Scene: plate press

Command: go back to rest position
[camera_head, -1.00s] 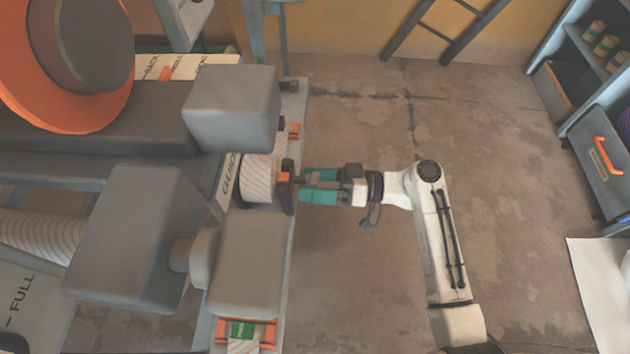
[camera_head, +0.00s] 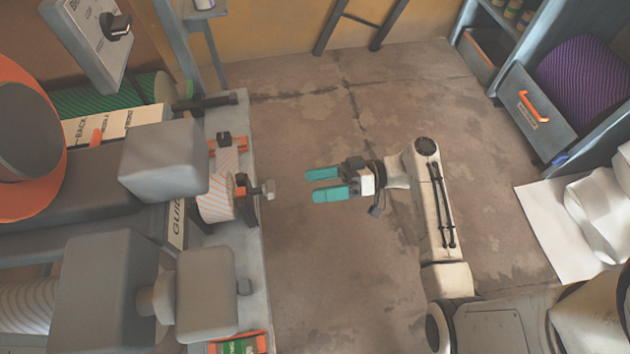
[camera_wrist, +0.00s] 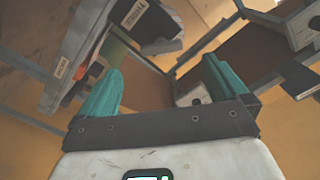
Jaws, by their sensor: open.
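My gripper (camera_head: 325,184) has two teal fingers spread apart with nothing between them. In the head view it hangs over bare floor, to the right of the grey press machine (camera_head: 165,160) and clear of it. A small grey knob (camera_head: 266,190) on the machine's edge, beside a roll of striped material (camera_head: 215,198), is a short way left of the fingertips. In the wrist view the teal fingers (camera_wrist: 160,88) are open, with walls and frame parts behind them.
A blue-grey shelf unit with an open drawer (camera_head: 537,110) and purple roll (camera_head: 588,80) stands at right. White sheets (camera_head: 550,235) lie below it. A ladder (camera_head: 350,22) leans on the back wall. The floor (camera_head: 320,265) around my gripper is clear.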

